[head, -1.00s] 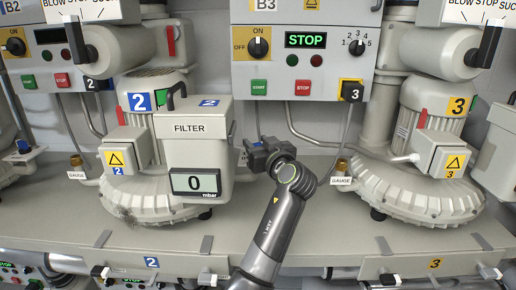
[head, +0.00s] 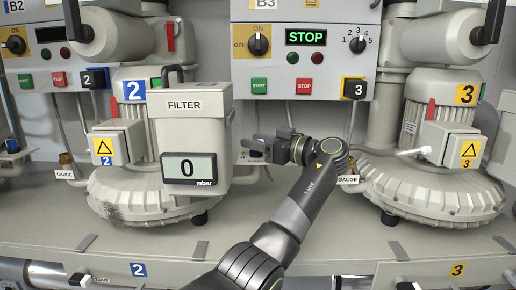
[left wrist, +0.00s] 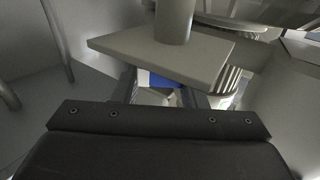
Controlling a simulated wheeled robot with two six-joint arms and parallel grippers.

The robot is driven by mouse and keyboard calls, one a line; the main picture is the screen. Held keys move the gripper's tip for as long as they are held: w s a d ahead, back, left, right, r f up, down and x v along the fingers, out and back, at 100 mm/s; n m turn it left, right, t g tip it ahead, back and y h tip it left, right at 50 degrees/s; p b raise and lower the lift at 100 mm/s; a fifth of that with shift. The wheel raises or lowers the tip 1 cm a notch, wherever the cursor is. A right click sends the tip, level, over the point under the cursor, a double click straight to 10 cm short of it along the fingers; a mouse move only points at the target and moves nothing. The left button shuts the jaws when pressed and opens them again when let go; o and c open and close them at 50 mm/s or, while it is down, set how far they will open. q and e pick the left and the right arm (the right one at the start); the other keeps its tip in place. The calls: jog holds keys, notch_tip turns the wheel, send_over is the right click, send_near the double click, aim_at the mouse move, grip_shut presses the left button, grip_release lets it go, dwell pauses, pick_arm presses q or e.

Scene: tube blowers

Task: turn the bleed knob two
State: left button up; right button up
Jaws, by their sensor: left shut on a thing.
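The grey filter housing (head: 188,120) of unit two, with a 0 mbar display (head: 189,169), stands left of centre in the head view. My left gripper (head: 246,150) reaches in from the right, its fingers beside the housing's right side. In the left wrist view it is shut on a blue part (left wrist: 164,81), which looks like bleed knob two. A grey plate with a post (left wrist: 160,48) partly covers that part there. In the head view the knob is hidden by the gripper and the housing. My right gripper does not show.
Blower two (head: 150,195) sits behind the filter and blower three (head: 435,185) stands to the right. A gauge label (head: 347,180) is close to my arm. The B3 control panel (head: 303,60), showing STOP, hangs above. The bench front (head: 330,242) is bare.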

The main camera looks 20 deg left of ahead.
pick_arm(q)
jog(key=shift+f+n+g, duration=0.1)
jog(key=shift+n+g, duration=0.2)
jog(key=shift+g, duration=0.3)
jog(key=o, duration=1)
jog(key=shift+a, duration=0.1)
jog(key=shift+d+b, duration=0.35)
jog(key=shift+b, duration=0.1)
jog(key=b+v, duration=0.2)
jog(key=v, duration=0.4)
jog(key=shift+d+b, duration=0.3)
jog(key=shift+d, duration=0.1)
